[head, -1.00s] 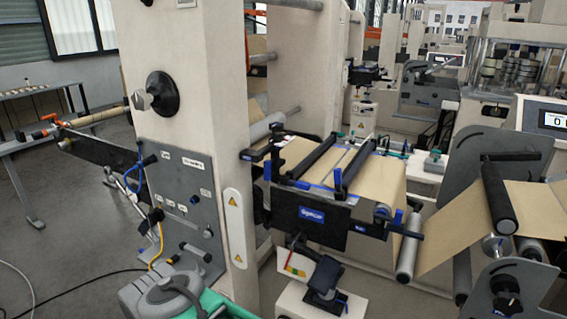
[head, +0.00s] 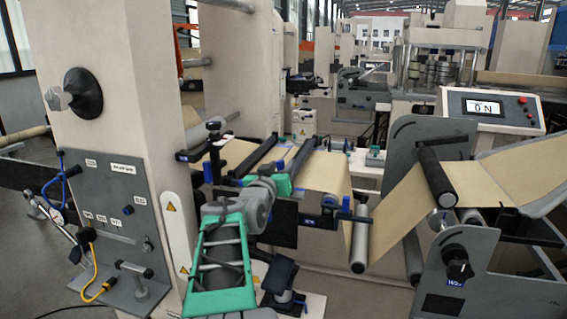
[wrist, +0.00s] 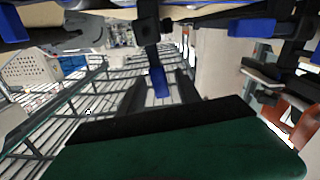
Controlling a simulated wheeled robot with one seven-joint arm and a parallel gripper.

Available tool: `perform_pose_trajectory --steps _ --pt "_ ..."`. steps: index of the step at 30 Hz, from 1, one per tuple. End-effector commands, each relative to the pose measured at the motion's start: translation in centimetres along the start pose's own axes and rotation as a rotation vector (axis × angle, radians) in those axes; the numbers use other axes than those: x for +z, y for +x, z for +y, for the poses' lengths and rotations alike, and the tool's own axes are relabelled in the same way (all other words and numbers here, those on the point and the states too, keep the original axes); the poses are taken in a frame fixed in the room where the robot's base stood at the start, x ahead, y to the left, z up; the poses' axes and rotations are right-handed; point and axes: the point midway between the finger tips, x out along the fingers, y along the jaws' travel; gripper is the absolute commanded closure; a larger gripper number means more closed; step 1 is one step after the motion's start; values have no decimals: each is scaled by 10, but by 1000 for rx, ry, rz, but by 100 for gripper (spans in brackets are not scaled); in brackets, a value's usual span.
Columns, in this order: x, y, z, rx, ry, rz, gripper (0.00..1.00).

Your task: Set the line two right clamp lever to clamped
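In the wrist view, a black lever with a blue tip (wrist: 158,82) hangs down from a dark block. My gripper (wrist: 160,92) faces it, its two dark fingers apart on either side of the blue tip, with no clear contact. In the head view, the splice table carries two long black clamp bars, a left one (head: 258,156) and a right one (head: 302,158). Blue lever parts (head: 346,206) show at the table's near right corner. My green and grey arm reaches over the table's near side, hiding my fingers and part of the front plate. I cannot tell the lever's setting.
A tan web (head: 325,172) crosses the table and runs to rollers on the right. A pale machine column and grey panel (head: 115,205) stand at left. A black pedestal part (head: 280,278) sits below the table. A display (head: 486,107) stands at right.

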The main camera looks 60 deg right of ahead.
Motion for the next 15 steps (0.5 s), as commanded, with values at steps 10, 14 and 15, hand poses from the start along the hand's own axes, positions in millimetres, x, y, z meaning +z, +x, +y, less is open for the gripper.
perform_pose_trajectory --steps 10,14,15 --pt "0 29 -1 -2 1 -1 60" --pt "0 29 -1 -3 1 -1 61" --pt "0 28 -1 -3 1 -1 64"
